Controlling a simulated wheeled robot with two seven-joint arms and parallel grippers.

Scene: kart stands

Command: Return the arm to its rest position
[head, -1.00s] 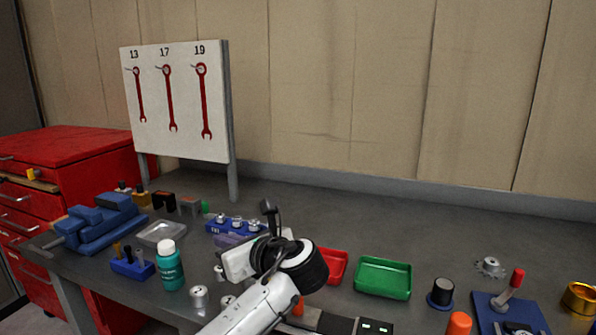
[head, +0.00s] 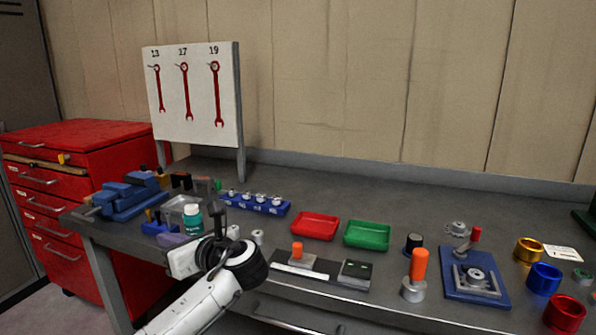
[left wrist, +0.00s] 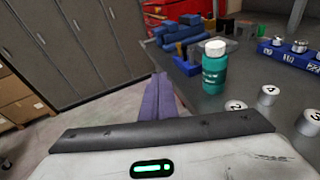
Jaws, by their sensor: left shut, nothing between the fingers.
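My left arm comes in from the bottom left of the head view. My left gripper (head: 172,240) has purple fingers, partly hidden by its white wrist housing. It hangs near the bench's front left edge, in front of the green bottle (head: 193,219). In the left wrist view the purple fingers (left wrist: 157,98) are together with nothing between them. They point past the bench edge, and the white-capped green bottle (left wrist: 214,68) stands to their right, apart from them. My right gripper is in neither view.
The bench (head: 330,185) holds a blue vise (head: 130,195), a blue socket block (head: 255,203), a red tray (head: 314,226), a green tray (head: 367,235) and a blue lever fixture (head: 475,283). A red drawer cabinet (head: 85,180) stands at the left. Floor shows left of the bench.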

